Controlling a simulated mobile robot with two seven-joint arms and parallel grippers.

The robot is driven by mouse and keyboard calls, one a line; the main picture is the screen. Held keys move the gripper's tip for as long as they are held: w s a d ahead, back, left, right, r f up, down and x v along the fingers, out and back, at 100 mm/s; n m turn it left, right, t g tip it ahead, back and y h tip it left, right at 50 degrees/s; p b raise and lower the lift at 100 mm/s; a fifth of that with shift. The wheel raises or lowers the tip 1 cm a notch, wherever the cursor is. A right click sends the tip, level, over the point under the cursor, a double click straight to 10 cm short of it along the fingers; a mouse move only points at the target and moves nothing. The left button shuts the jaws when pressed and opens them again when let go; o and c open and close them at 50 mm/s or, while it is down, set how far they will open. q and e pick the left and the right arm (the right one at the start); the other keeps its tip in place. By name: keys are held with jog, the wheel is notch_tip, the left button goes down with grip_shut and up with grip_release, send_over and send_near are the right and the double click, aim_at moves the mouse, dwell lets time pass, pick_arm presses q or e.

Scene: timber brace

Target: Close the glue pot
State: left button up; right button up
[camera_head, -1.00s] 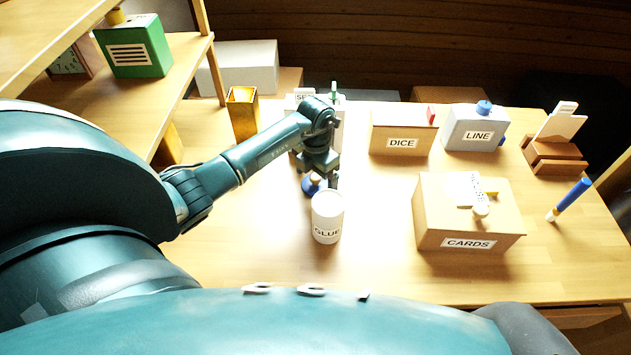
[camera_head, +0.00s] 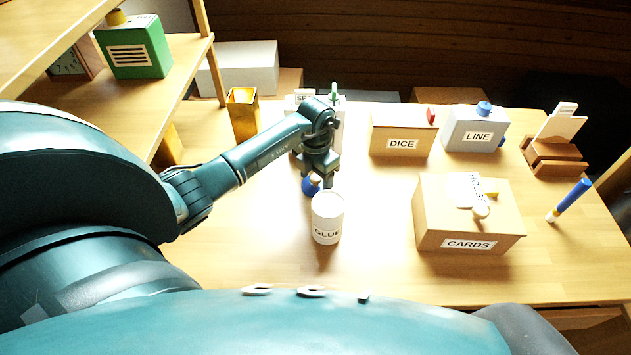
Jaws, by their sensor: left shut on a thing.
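The glue pot (camera_head: 327,222) is a white upright cylinder labelled GLUE, standing on the table near the middle of the view. Its top is pale and washed out, so I cannot make out its opening. My left gripper (camera_head: 321,180) points down just behind the pot. It is shut on a small blue round piece with a tan knob (camera_head: 309,186), which looks like a lid. The fingers partly hide this piece, and it is beside the pot's far rim, not on it. My right gripper is out of view.
The CARDS box (camera_head: 430,226) is right of the pot, with a paper and small items on top. A blue pen (camera_head: 571,199) is far right.

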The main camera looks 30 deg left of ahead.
aim_at(317, 178)
pick_arm(q)
jog(key=shift+r, duration=0.1)
notch_tip(317, 178, up, 10)
jog(key=shift+f+b, duration=0.15)
jog(key=shift+b, duration=0.15)
dwell(0.3)
jog(key=s+d+r+m, duration=0.4)
jog(key=s+d+m, duration=0.1)
jog(key=m, duration=1.1)
jog(key=s+d+r+m, duration=0.5)
jog(key=d+m, duration=0.1)
jog(key=m, duration=1.1)
jog(key=shift+s+r, duration=0.15)
